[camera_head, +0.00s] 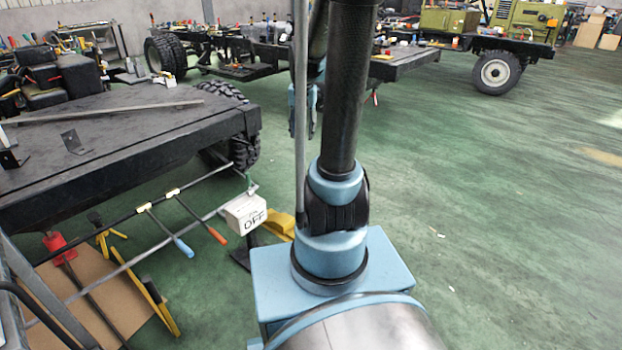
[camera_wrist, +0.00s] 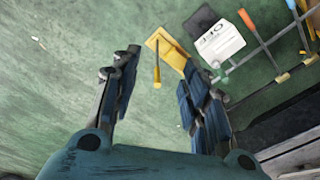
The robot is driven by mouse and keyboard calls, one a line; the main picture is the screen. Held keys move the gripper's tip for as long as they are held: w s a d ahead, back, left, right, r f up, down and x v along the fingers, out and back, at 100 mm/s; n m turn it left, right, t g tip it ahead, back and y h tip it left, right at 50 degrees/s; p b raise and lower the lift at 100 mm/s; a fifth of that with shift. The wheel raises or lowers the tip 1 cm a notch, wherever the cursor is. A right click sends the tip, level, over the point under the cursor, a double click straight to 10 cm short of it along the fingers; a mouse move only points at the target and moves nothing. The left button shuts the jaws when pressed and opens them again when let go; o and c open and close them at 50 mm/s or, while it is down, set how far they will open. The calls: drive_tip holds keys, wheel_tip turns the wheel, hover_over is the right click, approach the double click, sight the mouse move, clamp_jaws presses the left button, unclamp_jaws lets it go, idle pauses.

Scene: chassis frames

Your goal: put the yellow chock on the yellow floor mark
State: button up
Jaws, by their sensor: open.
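The yellow chock (camera_head: 279,224) sits on the green floor beside the white OFF block, partly hidden behind my arm in the head view. In the wrist view the chock (camera_wrist: 170,48) lies just beyond my fingertips, with a thin yellow piece (camera_wrist: 157,72) extending from it toward my gripper. My gripper (camera_wrist: 160,66) is open and empty, its two dark fingers either side of that thin piece, the right one close to the chock. I cannot tell the height gap. No yellow floor mark can be made out for sure; a pale yellowish patch (camera_head: 604,156) shows on the floor at the far right.
A dark flatbed chassis (camera_head: 110,150) is at left. Open green floor (camera_head: 500,230) lies to the right.

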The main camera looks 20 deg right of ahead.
drive_tip(key=s+a+f+n, duration=0.1)
drive_tip(key=s+f+n, duration=0.1)
drive_tip(key=s, duration=0.9)
drive_tip(key=s+a+f+n+t, duration=0.1)
drive_tip(key=s+f+n, duration=0.1)
drive_tip(key=s, duration=1)
drive_tip(key=shift+s+a+f+n, duration=0.15)
drive_tip(key=shift+a+f+n, duration=0.2)
drive_tip(key=shift+n, duration=0.15)
